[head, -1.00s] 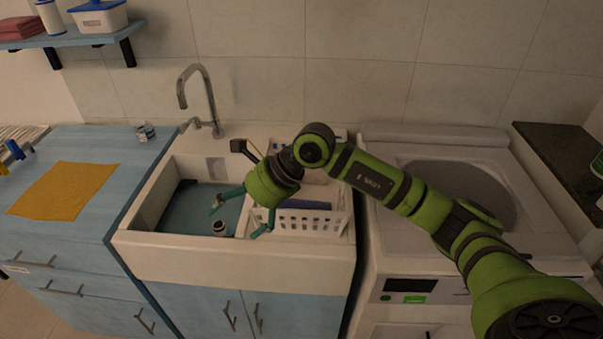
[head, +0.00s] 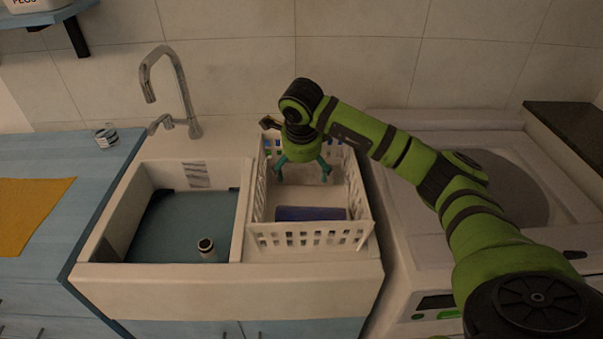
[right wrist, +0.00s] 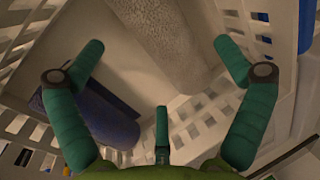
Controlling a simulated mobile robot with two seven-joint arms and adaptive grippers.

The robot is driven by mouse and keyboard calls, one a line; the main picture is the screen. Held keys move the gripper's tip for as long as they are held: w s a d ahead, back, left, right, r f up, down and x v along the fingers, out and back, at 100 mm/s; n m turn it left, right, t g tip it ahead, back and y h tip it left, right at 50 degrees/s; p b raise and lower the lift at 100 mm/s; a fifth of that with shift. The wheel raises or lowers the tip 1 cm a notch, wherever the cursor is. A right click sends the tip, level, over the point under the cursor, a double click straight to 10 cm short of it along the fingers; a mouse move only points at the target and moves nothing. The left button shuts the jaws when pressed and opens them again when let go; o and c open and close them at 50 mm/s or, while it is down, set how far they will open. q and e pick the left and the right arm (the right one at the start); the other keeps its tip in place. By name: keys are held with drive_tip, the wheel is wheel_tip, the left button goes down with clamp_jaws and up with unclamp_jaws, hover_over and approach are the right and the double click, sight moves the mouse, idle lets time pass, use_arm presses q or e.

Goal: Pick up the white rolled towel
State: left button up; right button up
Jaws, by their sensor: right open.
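The white rolled towel (right wrist: 165,45) lies inside the white basket (head: 310,237) and shows at the top middle of the right wrist view, with a bumpy, textured surface. In the head view it is hard to make out below my gripper. A dark blue roll (head: 310,214) lies near the basket's front wall; it also shows at lower left in the right wrist view (right wrist: 95,112). My right gripper (head: 302,176) is open and empty, pointing down over the back half of the basket. Its teal fingers are spread on either side of the white towel in the right wrist view.
The basket's slotted walls stand close around my right gripper. A top-loading washer (head: 495,195) stands right.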

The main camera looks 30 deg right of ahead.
sight(302, 173)
drive_tip(key=p+x, duration=0.1)
drive_tip(key=x, duration=0.3)
drive_tip(key=shift+a, duration=0.1)
drive_tip(key=shift+w+f, duration=0.1)
drive_tip(key=shift+w, duration=0.05)
drive_tip(key=c, duration=1.3)
use_arm(q)
drive_tip(key=shift+w+d+r, duration=0.15)
drive_tip(key=shift+w+r, duration=0.6)
drive_tip(key=shift+w, duration=0.35)
